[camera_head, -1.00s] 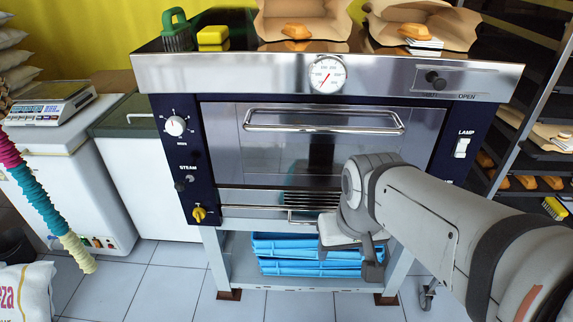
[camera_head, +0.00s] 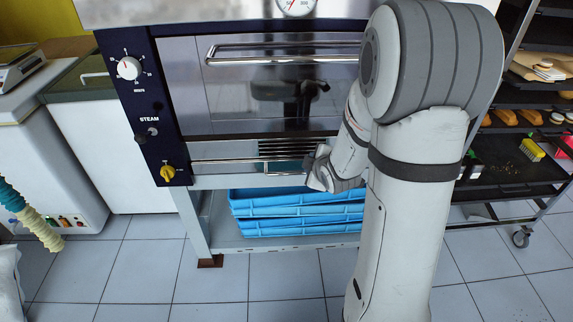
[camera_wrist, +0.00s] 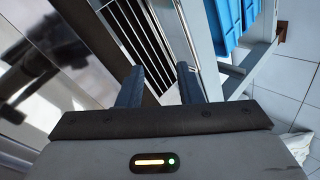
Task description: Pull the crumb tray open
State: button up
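The crumb tray's front (camera_head: 222,168) is a narrow metal strip low on the oven, below the dark vent slats. A thin bar handle (camera_head: 268,160) shows on it, its right end near my gripper. The tray looks closed. My gripper (camera_head: 316,172) is at the right part of this strip, partly hidden by my wrist. In the wrist view, my gripper's (camera_wrist: 160,70) two dark fingers are apart, pointing at the slats (camera_wrist: 125,30) and the metal strip beside them. I cannot tell whether the handle lies between the fingers.
The oven door with its long bar handle (camera_head: 285,50) is above. Blue crates (camera_head: 270,212) sit on the shelf below. A yellow knob (camera_head: 167,172) is left of the tray. A bread rack (camera_head: 510,165) stands right. Tiled floor in front is clear.

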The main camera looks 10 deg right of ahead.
aim_at(295, 174)
notch_tip(295, 174, down, 11)
jog(key=w+n+t+y+b, duration=0.3)
jog(key=n+b, duration=0.1)
jog(key=n, duration=0.2)
jog(key=shift+n+t+y, duration=0.3)
jog(key=shift+t, duration=0.4)
jog(key=x, duration=0.7)
jog(key=shift+w+a+f+b, duration=0.25)
jog(key=shift+a+f+b, duration=0.1)
jog(key=shift+a+b, duration=0.1)
jog(key=shift+c, duration=0.4)
grip_shut()
